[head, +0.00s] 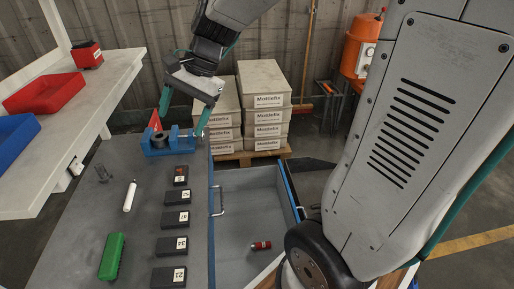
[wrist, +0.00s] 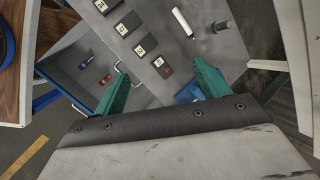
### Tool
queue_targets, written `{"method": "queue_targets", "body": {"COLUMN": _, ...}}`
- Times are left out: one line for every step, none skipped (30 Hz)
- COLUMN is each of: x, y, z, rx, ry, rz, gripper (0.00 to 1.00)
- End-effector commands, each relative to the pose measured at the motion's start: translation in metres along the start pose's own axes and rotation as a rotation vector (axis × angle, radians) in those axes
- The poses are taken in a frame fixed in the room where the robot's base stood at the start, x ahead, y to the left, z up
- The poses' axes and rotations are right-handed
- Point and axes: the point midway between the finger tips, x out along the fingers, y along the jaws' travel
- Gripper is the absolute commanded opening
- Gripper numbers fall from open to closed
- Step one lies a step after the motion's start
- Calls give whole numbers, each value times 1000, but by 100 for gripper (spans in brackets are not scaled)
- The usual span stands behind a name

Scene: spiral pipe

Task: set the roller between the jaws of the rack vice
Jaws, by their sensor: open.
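A white cylinder with a thin end (head: 130,196), which looks like the roller, lies on the grey bench top left of the numbered black boxes. It also shows in the wrist view (wrist: 183,22). The blue rack vice (head: 181,141) stands at the far end of the bench. A dark round part (head: 160,140) shows at its left side; I cannot tell whether it is between the jaws.
Numbered black boxes (head: 175,219) stand in a row along the bench. An open drawer (head: 235,215) holds a red cylinder (head: 261,245). Stacked cartons (head: 263,90) stand behind.

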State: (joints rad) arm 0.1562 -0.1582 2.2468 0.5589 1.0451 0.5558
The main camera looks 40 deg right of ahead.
Motion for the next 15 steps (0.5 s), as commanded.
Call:
{"method": "queue_targets", "body": {"x": -10, "y": 18, "z": 22, "rx": -125, "ry": 27, "rz": 34, "gripper": 74}}
{"method": "queue_targets", "body": {"x": -15, "y": 30, "z": 31, "rx": -197, "ry": 42, "rz": 60, "gripper": 74}}
{"method": "queue_targets", "body": {"x": -20, "y": 46, "z": 43, "rx": -294, "ry": 60, "rz": 96, "gripper": 74}}
{"method": "queue_targets", "body": {"x": -24, "y": 58, "z": 51, "rx": -365, "ry": 75, "rz": 123, "gripper": 74}}
{"method": "queue_targets", "body": {"x": -28, "y": 71, "z": 58, "rx": -433, "ry": 88, "rz": 151, "gripper": 74}}
{"method": "queue_targets", "body": {"x": -32, "y": 87, "z": 67, "rx": -524, "ry": 106, "rz": 189, "gripper": 74}}
{"method": "queue_targets", "body": {"x": -35, "y": 99, "z": 72, "rx": -586, "ry": 117, "rz": 217, "gripper": 74}}
{"method": "queue_targets", "body": {"x": -37, "y": 110, "z": 77, "rx": -645, "ry": 130, "rz": 244, "gripper": 74}}
{"method": "queue_targets", "body": {"x": -40, "y": 124, "z": 82, "rx": -718, "ry": 145, "rz": 280, "gripper": 74}}
{"method": "queue_targets", "body": {"x": -42, "y": 134, "z": 85, "rx": -767, "ry": 154, "rz": 305, "gripper": 74}}
{"method": "queue_targets", "body": {"x": -44, "y": 143, "z": 87, "rx": -811, "ry": 163, "rz": 328, "gripper": 74}}
{"method": "queue_targets", "body": {"x": -46, "y": 154, "z": 89, "rx": -862, "ry": 172, "rz": 357, "gripper": 74}}
{"method": "queue_targets", "body": {"x": -47, "y": 160, "z": 90, "rx": -896, "ry": 178, "rz": 375, "gripper": 74}}
{"method": "queue_targets", "body": {"x": -48, "y": 166, "z": 91, "rx": -923, "ry": 183, "rz": 392, "gripper": 74}}
{"method": "queue_targets", "body": {"x": -49, "y": 172, "z": 92, "rx": -953, "ry": 189, "rz": 410, "gripper": 74}}
